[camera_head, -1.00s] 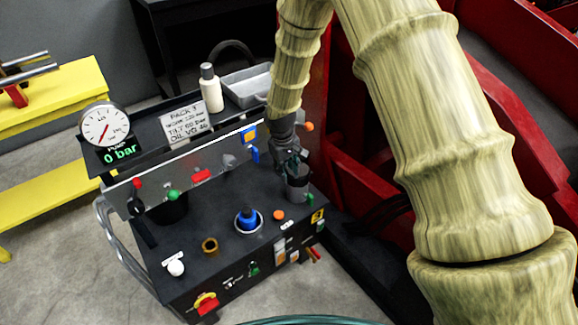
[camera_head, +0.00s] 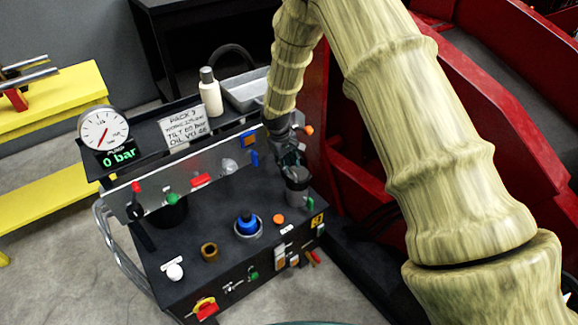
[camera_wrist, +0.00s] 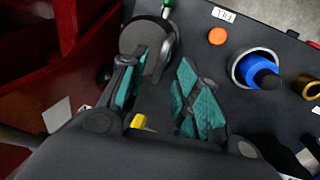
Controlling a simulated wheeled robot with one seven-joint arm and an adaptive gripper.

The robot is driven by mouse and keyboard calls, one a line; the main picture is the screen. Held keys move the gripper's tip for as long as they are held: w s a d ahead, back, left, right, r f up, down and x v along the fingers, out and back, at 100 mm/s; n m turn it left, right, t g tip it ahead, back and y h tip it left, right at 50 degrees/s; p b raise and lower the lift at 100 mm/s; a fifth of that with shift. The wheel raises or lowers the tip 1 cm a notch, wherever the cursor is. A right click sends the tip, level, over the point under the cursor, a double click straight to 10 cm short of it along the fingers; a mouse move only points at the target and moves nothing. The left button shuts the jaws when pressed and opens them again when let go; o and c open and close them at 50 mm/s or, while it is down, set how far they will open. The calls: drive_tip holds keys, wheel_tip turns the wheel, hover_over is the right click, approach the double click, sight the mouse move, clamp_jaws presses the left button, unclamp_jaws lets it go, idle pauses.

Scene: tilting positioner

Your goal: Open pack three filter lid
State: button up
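A dark grey cylindrical filter housing (camera_head: 297,191) stands at the right end of the pack's black top, with a green part beside its base. Its rounded grey top, which looks like the lid, also shows in the wrist view (camera_wrist: 146,36). My gripper (camera_head: 291,160) is just above and behind the housing in the head view. In the wrist view my gripper (camera_wrist: 160,65) has its two teal-padded fingers apart, with nothing held between them. The left finger overlaps the housing in the picture; I cannot tell whether they touch. Part of the lid is hidden.
The pack top (camera_head: 215,220) carries a blue cap (camera_head: 247,222), an orange button (camera_head: 278,219) and a brass ring (camera_head: 209,250). A panel with coloured handles stands behind. The gauge (camera_head: 102,128) reads 0 bar. A red structure (camera_head: 340,150) stands close on the right.

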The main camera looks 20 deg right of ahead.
drive_tip(key=shift+d+f, duration=0.15)
drive_tip(key=shift+f, duration=0.8)
drive_tip(key=shift+c, duration=0.5)
clamp_jaws()
